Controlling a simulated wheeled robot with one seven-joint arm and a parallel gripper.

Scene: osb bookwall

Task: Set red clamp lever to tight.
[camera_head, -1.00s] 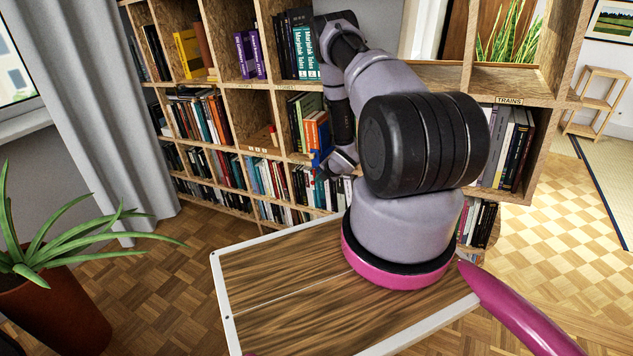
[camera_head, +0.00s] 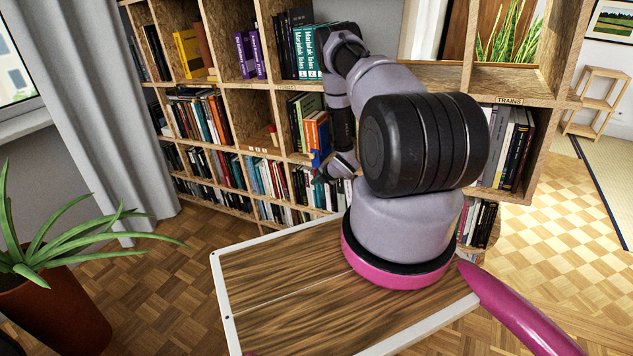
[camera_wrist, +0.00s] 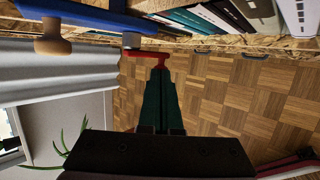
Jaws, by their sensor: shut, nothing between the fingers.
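The red clamp lever (camera_wrist: 147,54) shows in the wrist view as a red bar below the shelf edge, just beyond my fingertips. My gripper (camera_wrist: 160,72) is shut and empty, its dark fingers pointing at the lever's right end. I cannot tell whether they touch it. In the head view my gripper (camera_head: 322,173) is small and dark, in front of the middle bookcase shelves. I cannot make out the lever beside it there.
The bookcase (camera_head: 228,147) full of books stands close to my gripper. A blue bar (camera_wrist: 95,14) with a wooden knob (camera_wrist: 52,40) lies at upper left in the wrist view. A potted plant (camera_head: 45,300) stands at left. Parquet floor is open at right.

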